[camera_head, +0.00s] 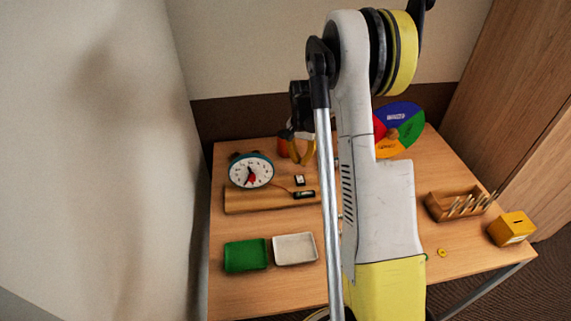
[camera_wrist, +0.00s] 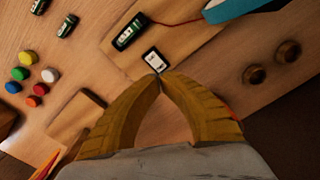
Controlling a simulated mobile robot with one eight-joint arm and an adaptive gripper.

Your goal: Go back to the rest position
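My gripper (camera_wrist: 160,76) shows in the wrist view with its two yellow fingers meeting at the tips, and I see nothing held between them. In the head view my gripper (camera_head: 304,160) hangs over the back of the table (camera_head: 240,298), partly behind my arm. A small white-faced block (camera_wrist: 154,61) lies just beyond the fingertips in the wrist view; I cannot tell whether they touch it. It also shows in the head view (camera_head: 299,180), near a black device (camera_head: 304,194) on a wooden board (camera_head: 241,202).
A clock (camera_head: 250,171) stands at the back left. A green tray (camera_head: 245,255) and a white tray (camera_head: 295,249) lie in front. A colour wheel (camera_head: 404,122), a wooden rack (camera_head: 448,206) and a slotted yellow box (camera_head: 513,228) are on the right. Several coloured discs (camera_wrist: 49,75) lie on the table.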

